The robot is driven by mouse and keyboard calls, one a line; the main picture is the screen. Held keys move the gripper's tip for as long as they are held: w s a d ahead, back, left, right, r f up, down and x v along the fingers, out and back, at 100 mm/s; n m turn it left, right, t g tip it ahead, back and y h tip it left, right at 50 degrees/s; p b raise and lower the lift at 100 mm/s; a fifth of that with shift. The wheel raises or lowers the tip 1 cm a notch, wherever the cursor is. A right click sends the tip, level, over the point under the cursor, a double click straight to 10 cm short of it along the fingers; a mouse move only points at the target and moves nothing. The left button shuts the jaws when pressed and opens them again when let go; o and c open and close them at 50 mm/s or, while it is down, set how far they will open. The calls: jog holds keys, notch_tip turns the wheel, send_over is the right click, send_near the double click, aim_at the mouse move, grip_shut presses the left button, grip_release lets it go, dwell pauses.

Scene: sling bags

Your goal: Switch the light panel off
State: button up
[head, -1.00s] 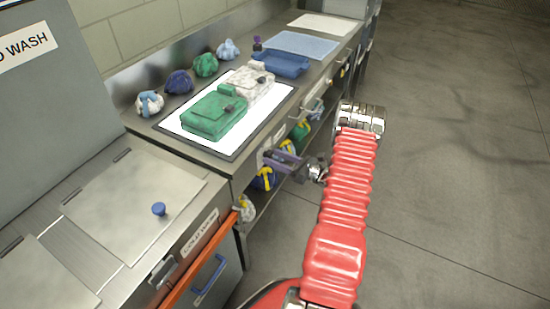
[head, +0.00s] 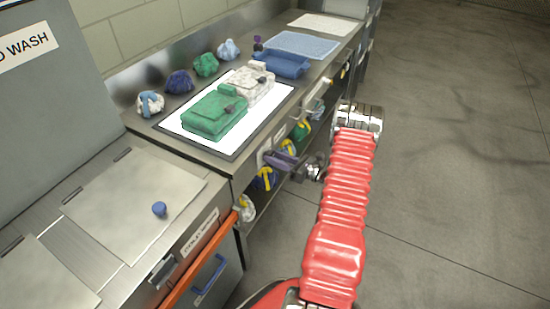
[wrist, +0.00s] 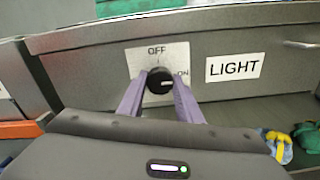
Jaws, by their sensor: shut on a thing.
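The light panel (head: 172,126) is a glowing white rectangle set in the counter top, lit in the head view. A green bag (head: 213,114) and a pale patterned bag (head: 252,88) lie on it. In the wrist view the black knob (wrist: 160,80) sits on a white plate marked OFF at the top and ON at the right. Its pale mark points right, toward ON. My gripper (wrist: 160,86) has its purple fingers shut on the knob from both sides. In the head view my gripper (head: 282,160) is at the counter's front face.
A LIGHT label (wrist: 233,68) is right of the knob. Small coloured bundles (head: 179,82) line the counter's back, and a blue bag (head: 283,63) lies beyond the panel. More bundles sit on the shelf below. The floor to the right is clear.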

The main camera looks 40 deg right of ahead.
jog(key=shift+d+n, duration=0.1)
jog(key=shift+n, duration=0.2)
jog(key=n, duration=0.3)
jog(key=shift+s+f+n, duration=0.1)
jog(key=shift+f+n, duration=0.05)
jog(key=shift+n, duration=6.95)
jog(key=shift+a, duration=0.2)
jog(key=o, duration=1)
jog(key=shift+o, duration=0.2)
